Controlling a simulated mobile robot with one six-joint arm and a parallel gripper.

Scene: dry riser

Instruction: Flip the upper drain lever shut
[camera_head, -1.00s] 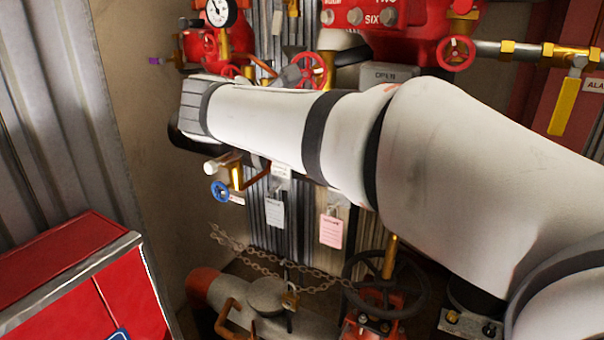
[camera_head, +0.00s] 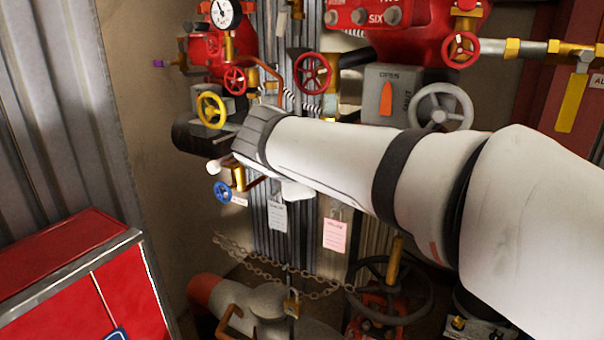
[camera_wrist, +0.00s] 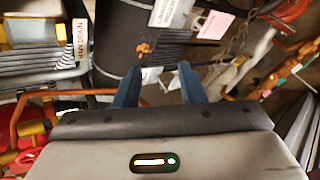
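My gripper (camera_wrist: 158,72) is open in the wrist view, with two blue fingers apart and nothing between them. A dark cylinder (camera_wrist: 117,45) with rusty orange marks lies beyond the fingers. In the head view, the gripper is hidden behind the end of my arm. A brass valve (camera_head: 239,177) with a white outlet and an orange bar shows just below the arm's end. I cannot tell for certain which part is the upper drain lever.
Chains (camera_head: 270,270) hang below. A red cabinet (camera_head: 70,265) is at the lower left.

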